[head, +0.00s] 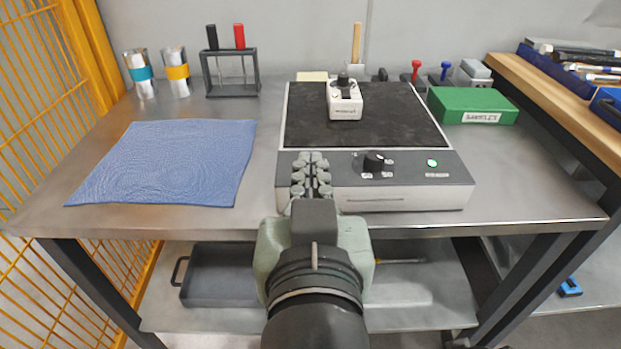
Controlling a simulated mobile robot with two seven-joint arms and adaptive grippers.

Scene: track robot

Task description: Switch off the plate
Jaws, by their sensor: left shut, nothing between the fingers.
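The plate (410,120) is a wide device with a black top and a grey front panel (405,198), standing in the middle of the metal table. A black rotary knob (374,162) with small white labels sits on the panel. A green light (432,163) glows to its right. My left gripper (311,158) comes up from the bottom centre with its fingers shut and empty. It covers the left part of the panel, left of the knob and apart from it in the picture. I cannot tell whether it touches the panel. My right gripper is not in view.
A small white device (346,106) stands on the plate. A blue cloth (170,160) lies at left, with a dark rack (231,75) and two banded cylinders behind. A green box (472,105) is at right. A yellow fence (45,130) borders the left; a wooden bench (545,90) stands right.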

